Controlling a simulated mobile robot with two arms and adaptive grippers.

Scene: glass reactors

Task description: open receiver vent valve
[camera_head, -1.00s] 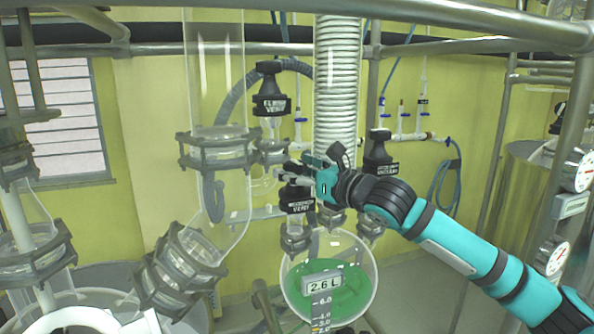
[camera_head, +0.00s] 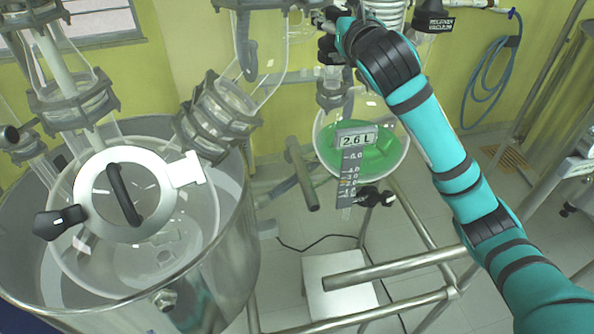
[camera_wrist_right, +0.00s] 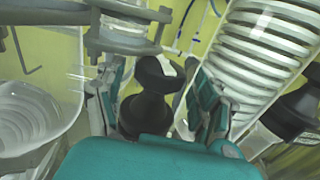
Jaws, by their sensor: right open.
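The receiver vent valve is a black knob (camera_head: 330,50) at the top centre of the head view, above the round green receiver flask (camera_head: 362,148). My right gripper (camera_head: 326,22) is at the valve, near the picture's top edge, and partly covers it. In the right wrist view the black valve knob (camera_wrist_right: 150,98) stands between the two spread fingers of my open right gripper (camera_wrist_right: 155,95). Whether a finger touches the knob I cannot tell. The valve's label is not readable now. My left gripper is not in view.
Another black valve (camera_head: 435,18), with a white label, is right of my arm. A coiled white condenser (camera_wrist_right: 268,50) stands close right of the gripper. A metal clamp flange (camera_wrist_right: 125,28) is close above. A large glass reactor vessel (camera_head: 215,205) fills the lower left.

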